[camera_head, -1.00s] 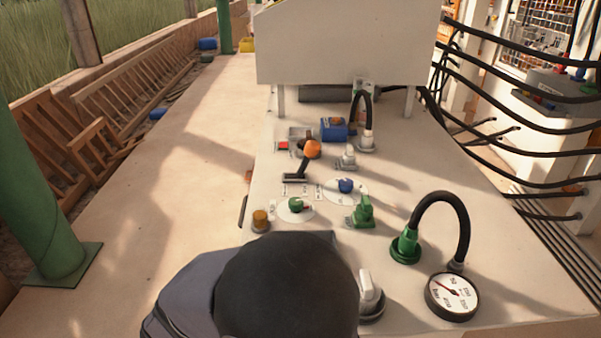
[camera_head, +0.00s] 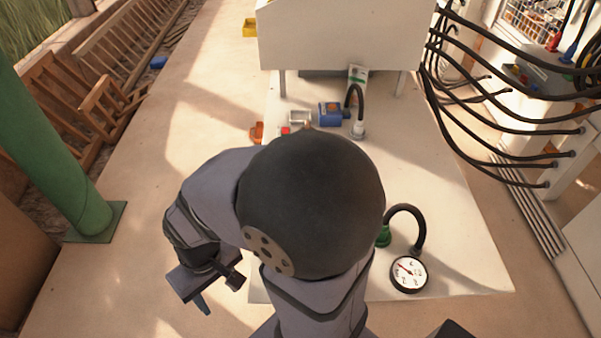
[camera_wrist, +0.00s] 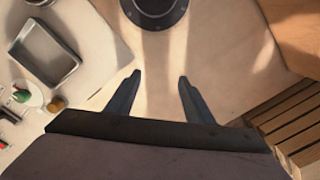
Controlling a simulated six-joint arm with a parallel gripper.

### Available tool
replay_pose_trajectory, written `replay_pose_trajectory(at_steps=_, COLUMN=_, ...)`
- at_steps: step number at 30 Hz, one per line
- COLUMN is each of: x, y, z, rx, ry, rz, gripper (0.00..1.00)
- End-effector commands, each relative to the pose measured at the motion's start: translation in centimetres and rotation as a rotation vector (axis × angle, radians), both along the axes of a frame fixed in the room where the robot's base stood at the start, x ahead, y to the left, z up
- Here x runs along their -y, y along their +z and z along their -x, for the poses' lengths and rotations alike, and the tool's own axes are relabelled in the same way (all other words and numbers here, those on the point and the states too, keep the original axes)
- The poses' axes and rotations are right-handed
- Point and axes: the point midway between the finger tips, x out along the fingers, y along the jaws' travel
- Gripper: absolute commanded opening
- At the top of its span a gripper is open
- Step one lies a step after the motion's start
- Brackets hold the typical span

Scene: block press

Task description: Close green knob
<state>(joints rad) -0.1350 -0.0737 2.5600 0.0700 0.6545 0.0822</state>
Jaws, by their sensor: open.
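The green knob (camera_wrist: 21,95) shows small at the left edge of the wrist view, on a white round plate (camera_wrist: 33,98). An amber knob (camera_wrist: 56,104) sits beside it. In the head view my arm hides the green knob and most of the panel's middle. My gripper (camera_head: 218,292) hangs at the lower left of the head view, off the panel's left side over the pale floor. In the wrist view its two fingers (camera_wrist: 159,76) are apart with nothing between them. It is well to the side of the knob, not touching it.
A metal tray (camera_wrist: 45,53) lies near the knob in the wrist view. A pressure gauge (camera_head: 408,274) with a black hose stands at the panel's right. A blue box (camera_head: 330,114) is at the back. A green post (camera_head: 60,170) rises at left; floor before it is open.

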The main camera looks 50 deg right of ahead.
Motion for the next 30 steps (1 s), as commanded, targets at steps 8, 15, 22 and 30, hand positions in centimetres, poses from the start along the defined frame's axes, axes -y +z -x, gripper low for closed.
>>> replay_pose_trajectory(at_steps=8, x=1.5, y=10.5, z=0.0, rx=0.003, ry=0.001, rz=0.015, gripper=0.48)
replay_pose_trajectory(at_steps=15, x=2.7, y=17.4, z=0.1, rx=0.004, ry=0.005, rz=0.028, gripper=0.48)
replay_pose_trajectory(at_steps=22, x=3.5, y=21.6, z=0.2, rx=0.004, ry=0.006, rz=0.037, gripper=0.48)
replay_pose_trajectory(at_steps=30, x=4.5, y=22.8, z=-0.1, rx=-0.004, ry=-0.057, rz=0.030, gripper=0.48)
